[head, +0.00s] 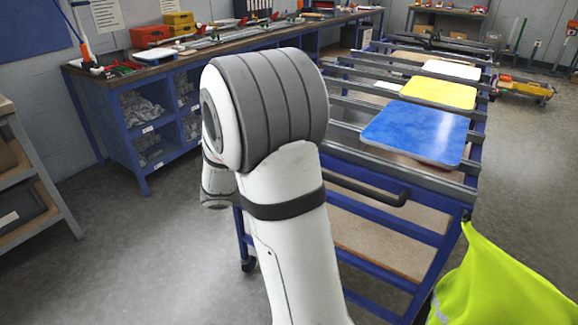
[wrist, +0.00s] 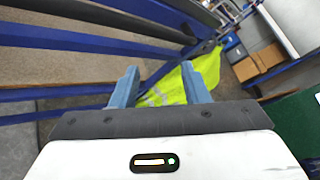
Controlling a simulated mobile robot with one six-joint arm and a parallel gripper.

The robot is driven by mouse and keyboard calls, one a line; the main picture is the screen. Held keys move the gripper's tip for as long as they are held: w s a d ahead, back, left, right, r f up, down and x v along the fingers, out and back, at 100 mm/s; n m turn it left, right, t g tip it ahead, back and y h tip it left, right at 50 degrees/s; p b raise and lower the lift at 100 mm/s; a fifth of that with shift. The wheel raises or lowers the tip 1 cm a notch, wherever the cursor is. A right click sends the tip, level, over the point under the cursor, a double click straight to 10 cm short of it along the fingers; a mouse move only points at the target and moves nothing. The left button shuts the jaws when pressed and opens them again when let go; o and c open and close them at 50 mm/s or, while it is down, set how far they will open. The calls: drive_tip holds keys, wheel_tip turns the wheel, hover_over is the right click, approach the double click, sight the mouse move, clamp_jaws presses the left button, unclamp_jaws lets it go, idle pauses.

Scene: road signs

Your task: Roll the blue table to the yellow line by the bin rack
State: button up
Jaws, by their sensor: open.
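The blue table (head: 388,228) is a blue-framed cart on castors at the right of the head view, with a dark handle (head: 365,190) at its near end. Blue, yellow and white panels lie across its grey rails. In the wrist view, a dark bar (wrist: 120,17) and blue frame members of it cross the upper left. My gripper (wrist: 160,86) is open, with nothing between its two blue-grey fingers; the bar lies beyond and above them, apart in the picture. In the head view my white arm hides the gripper. I see no yellow floor line.
A hi-vis yellow-green vest (head: 505,285) hangs at the cart's near right corner. A blue workbench (head: 80,72) with shelves runs along the back wall. A grey shelf unit (head: 62,203) stands at the left. Grey floor is open between it and the cart.

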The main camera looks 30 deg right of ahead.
drive_tip(key=w+d+f+n+t+h+b, duration=0.1)
drive_tip(key=w+f+n+t+h, duration=0.15)
drive_tip(key=w+n, duration=0.3)
drive_tip(key=w+d+f+n+t+h+b, duration=0.1)
drive_tip(key=w+d+f+n+h+b, duration=0.1)
drive_tip(key=w+n+h, duration=0.3)
drive_tip(key=d+r+n+y, duration=0.1)
drive_tip(key=d, duration=0.6)
drive_tip(key=shift+s+d+r+y, duration=0.15)
drive_tip(key=shift+s+r+y, duration=0.1)
drive_tip(key=shift+s+y, duration=0.1)
drive_tip(key=shift+t, duration=0.25)
clamp_jaws()
